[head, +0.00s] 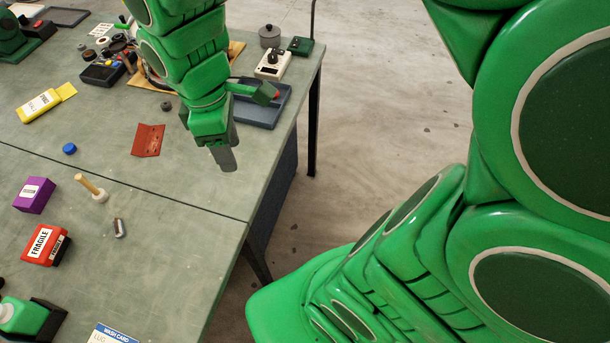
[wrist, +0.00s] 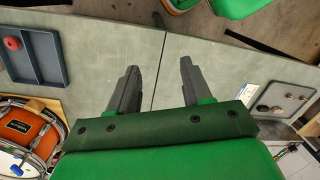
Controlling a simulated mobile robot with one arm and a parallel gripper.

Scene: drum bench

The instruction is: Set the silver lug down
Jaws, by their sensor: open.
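A small silvery piece (head: 119,228), which looks like the silver lug, lies on the grey-green bench near the wooden-handled tool in the head view. My gripper (head: 222,160) is over the bench near its right edge, well to the right of and beyond that piece. In the wrist view my gripper (wrist: 158,78) has its two dark fingers apart, with only bare bench and a seam visible between them. I see no lug in the fingers, and I cannot pick out the lug in the wrist view.
A blue-grey tray (head: 262,112) stands behind my gripper; in the wrist view it (wrist: 52,78) holds a red round piece (wrist: 12,43). A red bracket (head: 148,140), purple box (head: 34,195), red FRAGILE box (head: 44,244) and wash card (head: 112,335) lie on the bench. The bench around my gripper is clear.

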